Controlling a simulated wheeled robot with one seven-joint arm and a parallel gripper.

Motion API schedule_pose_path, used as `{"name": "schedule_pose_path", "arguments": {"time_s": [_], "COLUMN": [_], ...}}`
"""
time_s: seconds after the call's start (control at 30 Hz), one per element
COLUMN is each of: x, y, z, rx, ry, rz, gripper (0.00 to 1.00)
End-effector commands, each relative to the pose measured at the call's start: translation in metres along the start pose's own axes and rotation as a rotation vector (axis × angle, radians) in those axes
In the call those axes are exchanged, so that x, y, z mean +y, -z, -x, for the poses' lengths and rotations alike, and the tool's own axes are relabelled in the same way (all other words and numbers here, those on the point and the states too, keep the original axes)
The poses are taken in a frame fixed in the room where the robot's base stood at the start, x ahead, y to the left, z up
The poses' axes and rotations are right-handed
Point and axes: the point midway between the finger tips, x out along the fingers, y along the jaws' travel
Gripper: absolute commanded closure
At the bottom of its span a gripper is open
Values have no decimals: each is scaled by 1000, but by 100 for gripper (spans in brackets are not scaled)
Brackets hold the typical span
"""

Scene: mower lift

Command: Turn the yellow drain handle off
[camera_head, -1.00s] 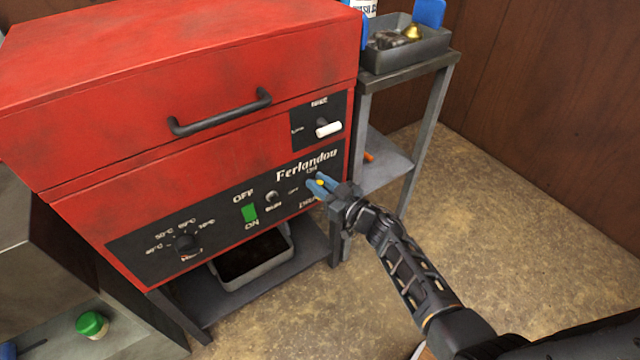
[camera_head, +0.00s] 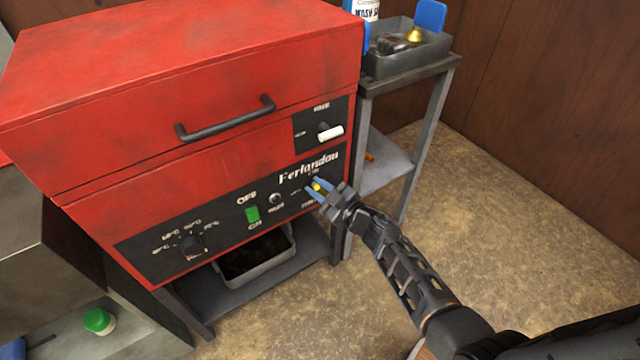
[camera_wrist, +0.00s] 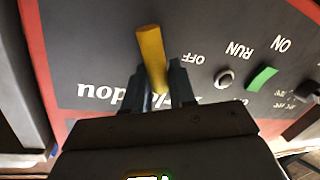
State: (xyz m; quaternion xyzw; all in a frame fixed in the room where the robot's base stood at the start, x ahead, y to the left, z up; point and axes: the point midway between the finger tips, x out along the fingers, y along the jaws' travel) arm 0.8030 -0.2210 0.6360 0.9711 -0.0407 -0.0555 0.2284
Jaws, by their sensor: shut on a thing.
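The yellow drain handle (camera_head: 317,187) is on the black control panel (camera_head: 228,226) of the red machine, at the panel's right end. In the wrist view the handle (camera_wrist: 152,58) is a yellow bar, slightly tilted, running between the two fingers. My gripper (camera_head: 319,190) reaches it from the lower right, with blue fingertips on both sides of the handle. In the wrist view my gripper (camera_wrist: 160,85) has dark fingers closed around the handle's lower part. The gripper hides part of the drain label.
A green switch (camera_head: 252,214), a small knob (camera_head: 275,199) and a temperature dial (camera_head: 191,245) sit left on the same panel. A white-tipped lever (camera_head: 330,132) is above. A grey tray (camera_head: 256,279) lies below; a metal side table (camera_head: 412,75) stands right.

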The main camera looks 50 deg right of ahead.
Motion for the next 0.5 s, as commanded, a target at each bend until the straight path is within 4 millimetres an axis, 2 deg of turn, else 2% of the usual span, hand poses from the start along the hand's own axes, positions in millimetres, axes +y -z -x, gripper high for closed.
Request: {"name": "schedule_pose_path", "arguments": {"time_s": [0.5], "x": [-12], "y": [-3], "z": [-2], "rx": [-94], "ry": [2], "rz": [482], "gripper": [100]}}
